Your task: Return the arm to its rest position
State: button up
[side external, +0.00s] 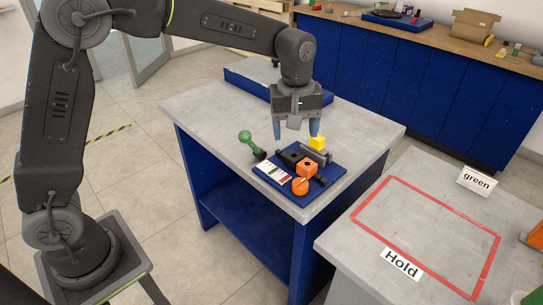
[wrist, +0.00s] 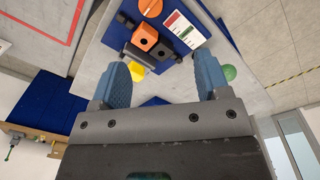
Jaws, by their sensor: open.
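My gripper (side external: 297,130) hangs fingers down above the blue-sided work table (side external: 205,120), over the back edge of a blue board (side external: 325,185). Its two blue fingers stand apart with nothing between them; they also show open in the wrist view (wrist: 163,88).
A second table (side external: 420,170) at right has a red outlined area, a "Hold" label (side external: 401,263) and a "green" sign (side external: 476,181). A long blue cabinet (side external: 400,75) stands behind. The table's left part is clear.

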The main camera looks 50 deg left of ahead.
jog(key=s+a+r+m+t, duration=0.2)
jog(key=s+a+r+m, duration=0.15)
jog(key=s, duration=0.35)
jog(key=s+a+r+m+t, duration=0.1)
jog(key=s+a+r+m, duration=0.1)
jog(key=s+r, duration=0.35)
jog(key=s+a+f+m+t, duration=0.1)
jog(key=s+m, duration=0.1)
jog(key=s, duration=0.4)
jog(key=s+a+f+m+t, duration=0.1)
jog(key=s+f+m, duration=0.1)
jog(key=s, duration=0.4)
jog(key=shift+s+f+m, duration=0.15)
jog(key=shift+f+m, duration=0.1)
jog(key=shift+m, duration=0.1)
